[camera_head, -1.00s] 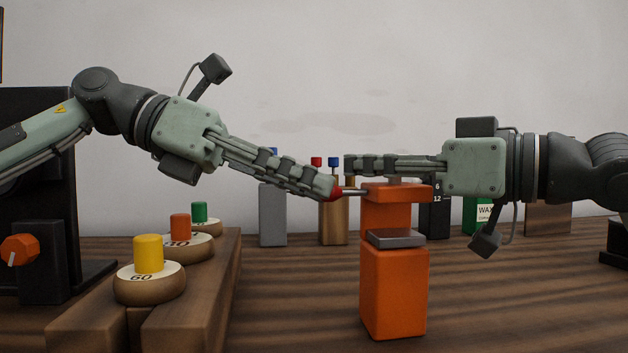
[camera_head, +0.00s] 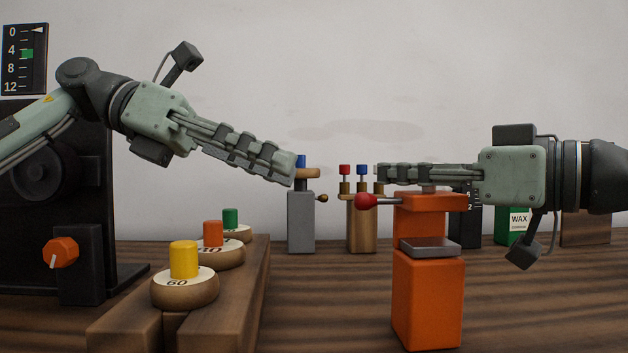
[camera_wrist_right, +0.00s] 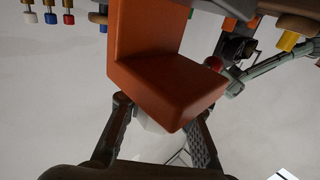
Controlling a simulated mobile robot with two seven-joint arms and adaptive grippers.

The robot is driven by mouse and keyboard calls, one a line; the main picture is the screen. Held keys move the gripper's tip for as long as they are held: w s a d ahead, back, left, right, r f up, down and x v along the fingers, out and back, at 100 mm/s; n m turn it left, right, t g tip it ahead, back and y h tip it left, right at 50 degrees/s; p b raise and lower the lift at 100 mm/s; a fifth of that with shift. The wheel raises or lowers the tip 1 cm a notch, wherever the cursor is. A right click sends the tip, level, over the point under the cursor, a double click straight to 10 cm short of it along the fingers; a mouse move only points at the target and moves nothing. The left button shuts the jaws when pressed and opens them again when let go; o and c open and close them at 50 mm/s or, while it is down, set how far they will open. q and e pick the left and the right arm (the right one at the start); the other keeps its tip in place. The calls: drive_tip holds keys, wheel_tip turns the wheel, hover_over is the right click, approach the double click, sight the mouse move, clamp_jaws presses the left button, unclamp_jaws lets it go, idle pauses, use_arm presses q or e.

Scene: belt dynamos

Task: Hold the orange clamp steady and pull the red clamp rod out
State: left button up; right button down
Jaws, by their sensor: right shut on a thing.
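The orange clamp (camera_head: 428,300) stands upright on the table, with a grey plate (camera_head: 430,247) between its two orange parts. The red clamp rod (camera_head: 366,201) has a red round knob and a thin grey shaft that enters the clamp's upper part from the left. My right gripper (camera_head: 385,173) is shut on the top of the clamp. In the right wrist view the orange clamp (camera_wrist_right: 165,75) shows close up, with the red knob (camera_wrist_right: 213,63) behind it. My left gripper (camera_head: 290,178) is left of and above the knob, apart from it; its jaw gap is hidden edge-on.
Wooden weights with yellow (camera_head: 184,259), orange (camera_head: 213,233) and green (camera_head: 231,219) knobs sit on a wooden rack at the left. Table in front of the clamp is clear.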

use_arm(q)
drive_tip(key=shift+v, duration=2.2)
use_arm(e)
drive_tip(key=c, duration=1.2)
unclamp_jaws()
